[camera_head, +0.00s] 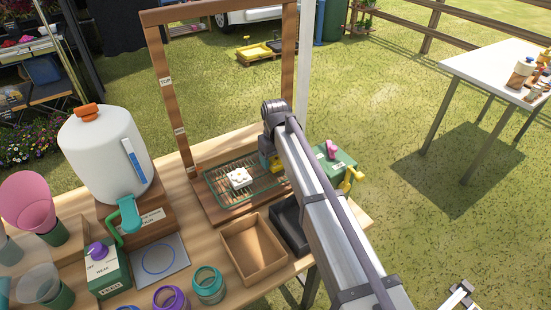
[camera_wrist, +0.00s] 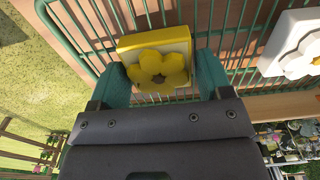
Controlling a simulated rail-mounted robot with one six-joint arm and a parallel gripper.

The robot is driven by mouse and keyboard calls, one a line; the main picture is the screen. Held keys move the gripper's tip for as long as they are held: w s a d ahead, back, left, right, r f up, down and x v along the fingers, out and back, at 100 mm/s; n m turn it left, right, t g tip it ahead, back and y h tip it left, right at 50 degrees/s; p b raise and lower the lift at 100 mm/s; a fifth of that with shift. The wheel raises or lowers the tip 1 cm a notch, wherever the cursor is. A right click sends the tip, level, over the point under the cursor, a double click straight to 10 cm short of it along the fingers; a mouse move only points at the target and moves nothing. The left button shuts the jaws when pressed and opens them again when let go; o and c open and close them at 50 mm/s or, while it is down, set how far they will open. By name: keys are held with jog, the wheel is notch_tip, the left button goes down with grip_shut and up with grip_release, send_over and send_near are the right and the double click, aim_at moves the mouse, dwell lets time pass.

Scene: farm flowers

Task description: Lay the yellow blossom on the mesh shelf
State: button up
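The yellow blossom, a yellow flower on a square yellow-and-white block, is between my gripper's teal fingertips (camera_wrist: 162,80) in the wrist view (camera_wrist: 158,68). The fingers sit close on both sides and look shut on it. Behind it are the green bars of the mesh shelf (camera_wrist: 228,30). I cannot tell whether the block touches the bars. In the head view the mesh shelf (camera_head: 222,198) lies on a wooden base, and my gripper (camera_head: 268,162) is at its right side. A bit of yellow shows there, largely hidden by my arm.
A white blossom (camera_head: 239,177) lies on the shelf, left of my gripper; it also shows in the wrist view (camera_wrist: 298,45). A wooden frame (camera_head: 170,90) rises at the back. A wooden tray (camera_head: 254,250) and a dark tray (camera_head: 288,228) stand in front.

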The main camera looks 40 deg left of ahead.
aim_at(275, 160)
jog(key=shift+o, duration=1.1)
notch_tip(275, 160, up, 12)
jog(key=p, duration=1.2)
jog(key=shift+r, duration=0.2)
jog(key=shift+s, duration=0.1)
